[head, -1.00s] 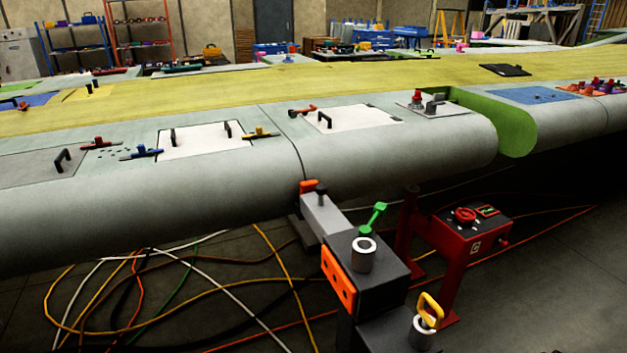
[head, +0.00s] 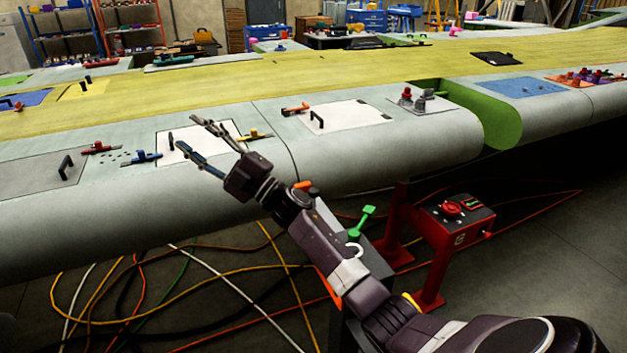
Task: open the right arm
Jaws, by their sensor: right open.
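My right gripper (head: 196,148) is in the head view, left of the middle, with its arm coming in from the lower right. Its two fingers are spread apart with nothing between them. It appears in front of a white panel (head: 215,132) on the wing's front edge; I cannot tell how far it is from the surface. The fingers and wrist hide part of that panel and its handles. My left gripper is not in view.
The long grey wing (head: 340,170) with a yellow-green top crosses the view. Clamps in red (head: 99,148), blue (head: 145,158) and yellow (head: 256,135) sit near the panel. A red stand (head: 450,235) and a dark block with a green lever (head: 361,222) stand below. Cables (head: 130,290) cover the floor.

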